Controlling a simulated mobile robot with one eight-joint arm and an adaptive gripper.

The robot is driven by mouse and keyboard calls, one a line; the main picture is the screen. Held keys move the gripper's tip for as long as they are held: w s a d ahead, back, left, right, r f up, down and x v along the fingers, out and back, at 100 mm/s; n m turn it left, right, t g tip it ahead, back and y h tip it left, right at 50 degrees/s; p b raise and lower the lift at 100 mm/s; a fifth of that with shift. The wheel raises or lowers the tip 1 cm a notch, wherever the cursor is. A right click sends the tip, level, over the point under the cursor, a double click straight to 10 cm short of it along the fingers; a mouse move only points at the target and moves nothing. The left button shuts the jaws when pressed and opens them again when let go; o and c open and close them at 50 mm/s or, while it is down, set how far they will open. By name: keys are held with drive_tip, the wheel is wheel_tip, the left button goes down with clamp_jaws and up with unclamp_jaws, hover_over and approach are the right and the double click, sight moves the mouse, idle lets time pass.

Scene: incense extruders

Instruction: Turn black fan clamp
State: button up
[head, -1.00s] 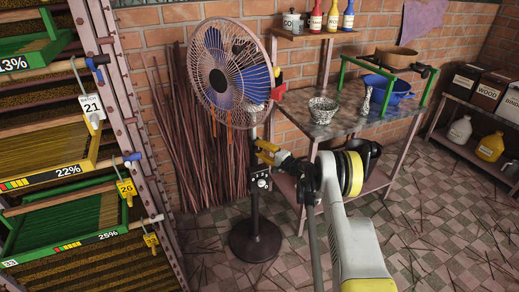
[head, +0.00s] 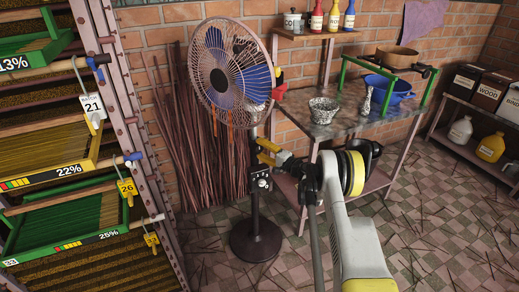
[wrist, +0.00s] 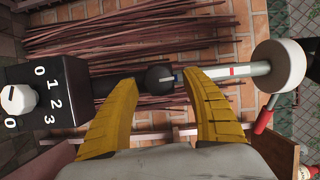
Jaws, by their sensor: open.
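The black fan clamp (wrist: 158,77) is a small rounded knob on the fan's pole, seen in the middle of the wrist view. My gripper (wrist: 156,82) is open, with one yellow finger on each side of the clamp. Gaps show between the fingers and the knob, and nothing is held. In the head view my gripper (head: 264,152) is at the pole, just above the dial box (head: 261,181); the clamp is too small and covered to make out there. The fan (head: 233,78) stands upright on a round dark base (head: 255,240).
The black dial box (wrist: 45,100) with a white knob sits on the pole beside one finger. A red lever (wrist: 264,116) is near the fan head. Thin sticks (head: 190,130) lean on the wall behind. A metal table (head: 335,128) is at right, a tray rack (head: 125,110) at left.

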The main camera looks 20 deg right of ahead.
drive_tip(key=v, duration=1.1)
drive_tip(key=shift+s, duration=0.2)
drive_tip(key=shift+d, duration=0.15)
